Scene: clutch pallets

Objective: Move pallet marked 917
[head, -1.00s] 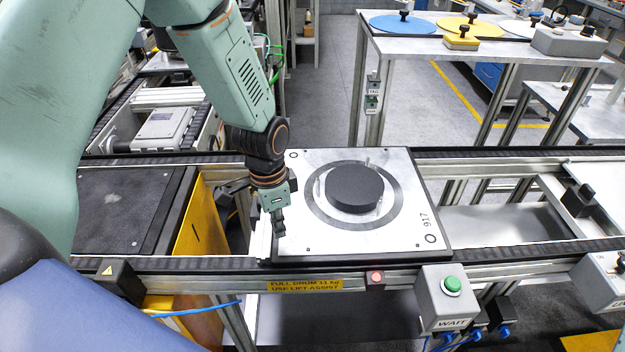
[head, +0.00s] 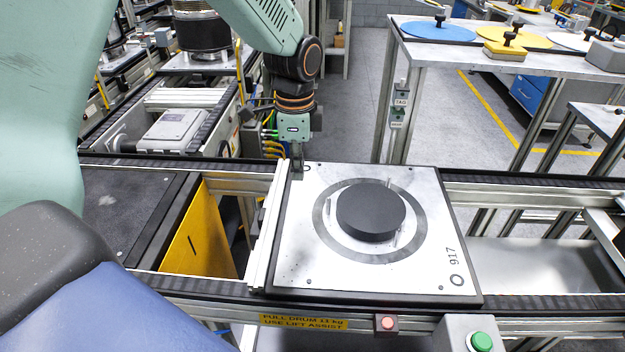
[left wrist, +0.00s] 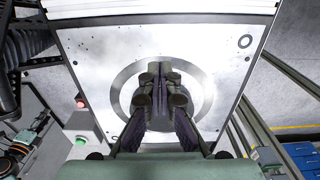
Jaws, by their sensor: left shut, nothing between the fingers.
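The pallet marked 917 (head: 300,262) is a light metal square plate with a dark edge, lying on the conveyor in the head view. A dark ring, short upright pins and a round black disc (head: 370,212) are at its middle. The number 917 (head: 453,256) is near its right edge. My left gripper (head: 297,172) is shut and empty, pointing down at the pallet's far left corner. I cannot tell whether it touches. In the left wrist view, the shut fingers (left wrist: 160,75) cover the ring's middle, and the pallet (left wrist: 100,50) lies beyond them. My right gripper is not seen.
A yellow panel (head: 200,238) and a gap are left of the pallet. The conveyor (head: 540,262) is empty to the right. A red button (head: 387,323) and a green button (head: 481,342) are in front. A table with coloured discs (head: 440,30) stands behind.

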